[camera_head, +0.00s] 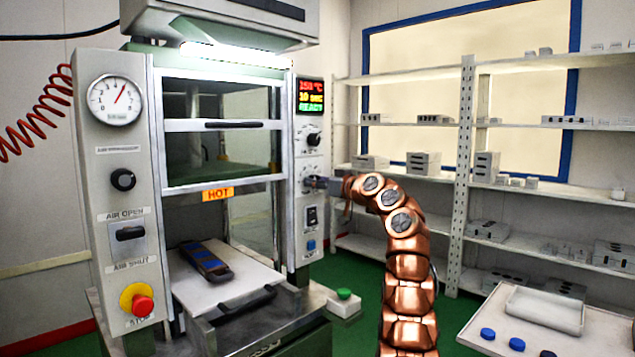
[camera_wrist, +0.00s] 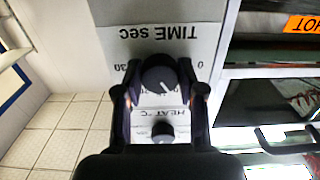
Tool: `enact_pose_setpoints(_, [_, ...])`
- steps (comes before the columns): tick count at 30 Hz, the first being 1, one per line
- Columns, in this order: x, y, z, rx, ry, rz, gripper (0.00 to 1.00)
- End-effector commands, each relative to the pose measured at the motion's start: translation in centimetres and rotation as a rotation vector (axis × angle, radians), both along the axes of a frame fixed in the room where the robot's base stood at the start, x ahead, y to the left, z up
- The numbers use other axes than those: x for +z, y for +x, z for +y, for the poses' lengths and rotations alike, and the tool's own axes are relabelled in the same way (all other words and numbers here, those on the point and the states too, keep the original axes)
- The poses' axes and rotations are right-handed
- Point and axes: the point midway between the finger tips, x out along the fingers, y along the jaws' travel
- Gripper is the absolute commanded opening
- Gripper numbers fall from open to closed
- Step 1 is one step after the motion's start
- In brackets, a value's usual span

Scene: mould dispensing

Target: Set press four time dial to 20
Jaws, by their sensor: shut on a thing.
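The time dial (camera_wrist: 158,75) is a round black knob with a white pointer line, under the label "TIME sec", which appears upside down in the wrist view. The marks 0 and 30 show either side of it. The pointer line slants to the lower right in that view. My gripper (camera_wrist: 159,98) is shut on the dial, one finger on each side. In the head view my gripper (camera_head: 318,184) is at the right panel of the press and hides the dial. A small display (camera_head: 311,96) above shows red, yellow and green lines; the yellow line seems to read 10 sec.
The heat dial (camera_head: 313,139) sits just above on the same panel. A switch and a blue button (camera_head: 311,246) are below. Shelves (camera_head: 545,190) stand behind my arm, and a tray table (camera_head: 600,335) is front right.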

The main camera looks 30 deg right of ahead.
Motion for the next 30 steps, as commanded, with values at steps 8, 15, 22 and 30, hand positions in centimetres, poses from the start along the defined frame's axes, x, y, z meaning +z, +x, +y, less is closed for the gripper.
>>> enact_pose_setpoints(8, [0.03, -0.02, -0.01, -0.002, 0.038, 0.008, 0.04])
enact_pose_setpoints(15, [0.15, -0.04, 0.08, -0.001, 0.171, 0.037, 0.04])
enact_pose_setpoints(22, [0.32, -0.03, 0.17, 0.001, 0.355, 0.081, 0.04])
enact_pose_setpoints(30, [0.29, 0.01, 0.17, 0.001, 0.579, 0.135, 0.04])
